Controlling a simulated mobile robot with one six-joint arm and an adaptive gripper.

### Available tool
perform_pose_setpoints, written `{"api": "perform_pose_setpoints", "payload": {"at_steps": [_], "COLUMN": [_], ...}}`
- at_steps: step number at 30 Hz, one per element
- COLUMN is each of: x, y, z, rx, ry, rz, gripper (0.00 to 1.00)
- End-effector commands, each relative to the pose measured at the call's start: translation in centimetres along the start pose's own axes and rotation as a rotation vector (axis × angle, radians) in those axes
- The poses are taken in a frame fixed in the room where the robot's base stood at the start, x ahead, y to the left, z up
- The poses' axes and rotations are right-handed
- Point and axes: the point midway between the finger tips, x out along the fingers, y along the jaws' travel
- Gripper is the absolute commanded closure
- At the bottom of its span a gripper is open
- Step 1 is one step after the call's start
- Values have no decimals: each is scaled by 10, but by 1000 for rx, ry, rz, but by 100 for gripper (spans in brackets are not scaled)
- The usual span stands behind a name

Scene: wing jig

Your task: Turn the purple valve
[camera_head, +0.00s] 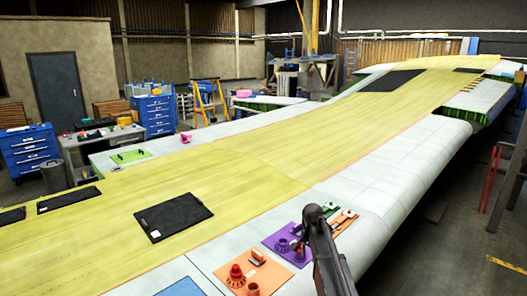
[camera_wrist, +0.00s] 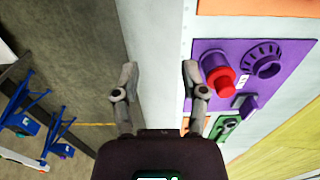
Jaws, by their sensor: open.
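The purple panel (camera_head: 270,241) lies on the wing's pale surface in the head view, partly hidden by my arm. It fills the upper right of the wrist view (camera_wrist: 288,82). The purple valve (camera_wrist: 262,60) is a round, ribbed dial on that panel; it also shows in the head view (camera_head: 282,245). A red knob with a dark purple collar (camera_wrist: 220,76) sits beside it, and a small purple block switch (camera_wrist: 243,103) is below. My gripper (camera_wrist: 160,75) is open and empty, left of the panel in the wrist view and apart from the valve.
An orange panel (camera_head: 275,268) with a red knob and orange dial lies nearer in the head view. A green fitting (camera_wrist: 228,127) is below the purple panel in the wrist view. Dark rectangular plates (camera_head: 174,215) lie on the yellow wing skin. Floor shows beyond the wing's edge.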

Motion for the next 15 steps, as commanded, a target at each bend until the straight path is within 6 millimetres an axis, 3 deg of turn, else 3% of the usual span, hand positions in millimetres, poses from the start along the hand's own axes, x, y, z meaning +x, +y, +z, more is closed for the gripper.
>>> {"api": "perform_pose_setpoints", "payload": {"at_steps": [15], "x": [41], "y": [44], "z": [45], "rx": [-164], "ry": [0], "rz": [0], "gripper": [44]}}
